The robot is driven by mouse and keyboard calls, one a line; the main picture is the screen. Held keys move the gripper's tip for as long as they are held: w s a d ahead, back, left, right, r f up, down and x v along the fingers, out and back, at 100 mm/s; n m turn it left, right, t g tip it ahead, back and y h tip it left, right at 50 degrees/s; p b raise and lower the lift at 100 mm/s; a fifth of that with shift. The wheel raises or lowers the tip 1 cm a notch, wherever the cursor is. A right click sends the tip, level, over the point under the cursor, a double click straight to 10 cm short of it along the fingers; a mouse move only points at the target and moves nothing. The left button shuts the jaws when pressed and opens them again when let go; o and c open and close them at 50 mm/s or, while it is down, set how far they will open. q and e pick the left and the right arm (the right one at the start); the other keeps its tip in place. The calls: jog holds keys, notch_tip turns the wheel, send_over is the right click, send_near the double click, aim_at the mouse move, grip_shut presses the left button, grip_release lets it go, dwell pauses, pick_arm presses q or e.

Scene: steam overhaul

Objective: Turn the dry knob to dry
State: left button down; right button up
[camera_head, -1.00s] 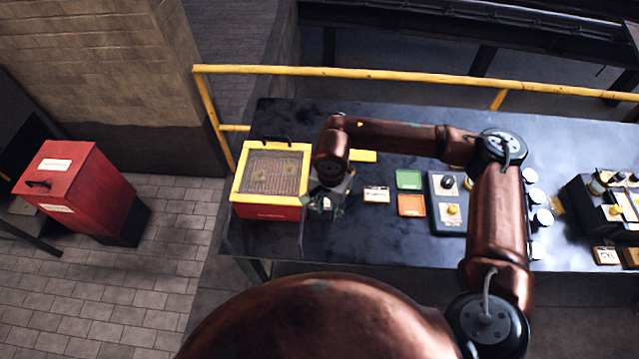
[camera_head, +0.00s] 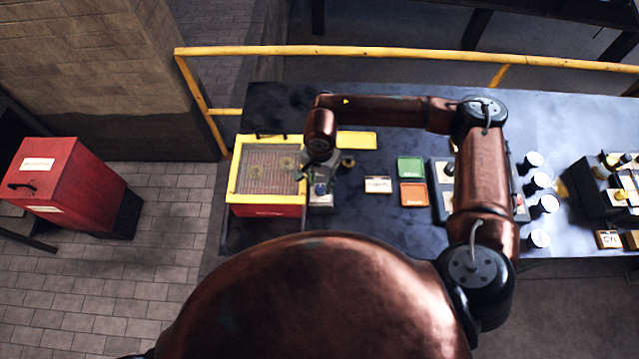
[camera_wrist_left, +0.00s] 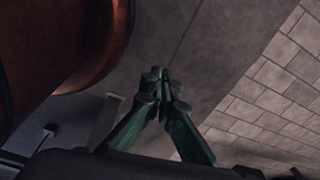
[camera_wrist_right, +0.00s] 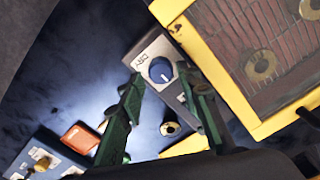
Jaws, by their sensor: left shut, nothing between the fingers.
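The dry knob (camera_wrist_right: 160,70) is a round blue knob with a pale pointer mark. It sits on a grey plate (camera_wrist_right: 148,46) lettered DRY, beside the yellow-framed box. In the head view the dry knob (camera_head: 320,188) shows just below my right gripper (camera_head: 319,174). In the right wrist view my right gripper (camera_wrist_right: 160,80) is open, with one green finger on either side of the knob. I cannot tell whether the fingers touch it. My left gripper (camera_wrist_left: 160,78) is shut and empty above the floor, and it is out of the head view.
The yellow-framed box (camera_head: 239,175) with a mesh top stands directly left of the knob plate. To the right are a label card (camera_head: 378,185), a green tile (camera_head: 410,168) and an orange tile (camera_head: 413,194). A yellow rail (camera_head: 400,56) runs behind the table.

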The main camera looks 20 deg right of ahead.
aim_at(320, 190)
jog(key=shift+f, duration=1.35)
pick_arm(q)
jog(key=shift+w+r, duration=0.2)
jog(key=shift+w, duration=0.5)
pick_arm(e)
grip_shut()
